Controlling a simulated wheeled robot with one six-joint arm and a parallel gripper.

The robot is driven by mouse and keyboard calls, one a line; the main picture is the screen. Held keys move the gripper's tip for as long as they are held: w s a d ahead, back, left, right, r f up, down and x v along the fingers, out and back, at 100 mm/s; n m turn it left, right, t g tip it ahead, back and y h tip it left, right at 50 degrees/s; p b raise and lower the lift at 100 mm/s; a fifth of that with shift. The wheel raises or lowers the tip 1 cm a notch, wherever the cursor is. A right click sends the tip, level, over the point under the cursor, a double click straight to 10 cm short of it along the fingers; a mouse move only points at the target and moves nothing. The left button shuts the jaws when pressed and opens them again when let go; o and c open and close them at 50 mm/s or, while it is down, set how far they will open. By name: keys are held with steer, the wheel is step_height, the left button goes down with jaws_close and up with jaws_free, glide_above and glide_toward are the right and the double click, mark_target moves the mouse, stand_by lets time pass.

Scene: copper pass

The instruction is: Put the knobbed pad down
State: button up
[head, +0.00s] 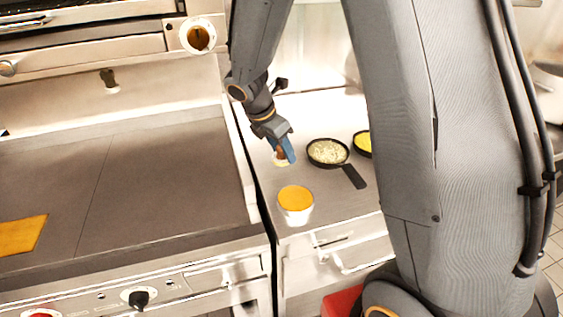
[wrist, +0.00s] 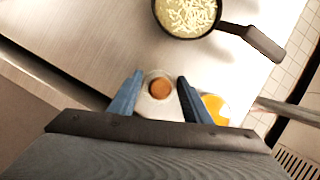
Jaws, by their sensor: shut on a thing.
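The knobbed pad (wrist: 152,105) is a pale piece with a round brown knob (wrist: 160,88) on top. It sits between the blue fingers of my gripper (wrist: 158,90) in the wrist view, and the gripper is shut on it. In the head view my gripper (head: 283,152) is low over the steel counter, and the pad (head: 281,162) shows partly behind the blue finger. I cannot tell whether the pad touches the counter.
A black pan (head: 328,153) with pale shreds stands right of the gripper, its handle pointing forward. A second pan with yellow contents (head: 363,143) is beyond it. A white tub with orange contents (head: 296,203) stands in front. The griddle (head: 120,185) lies left, with an orange sheet (head: 22,236).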

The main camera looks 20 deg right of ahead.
mark_target(279, 158)
steer(key=shift+f+p, duration=0.35)
steer(key=shift+f, duration=2.1)
steer(key=shift+f, duration=0.15)
steer(key=o, duration=1)
steer(key=shift+c, duration=0.2)
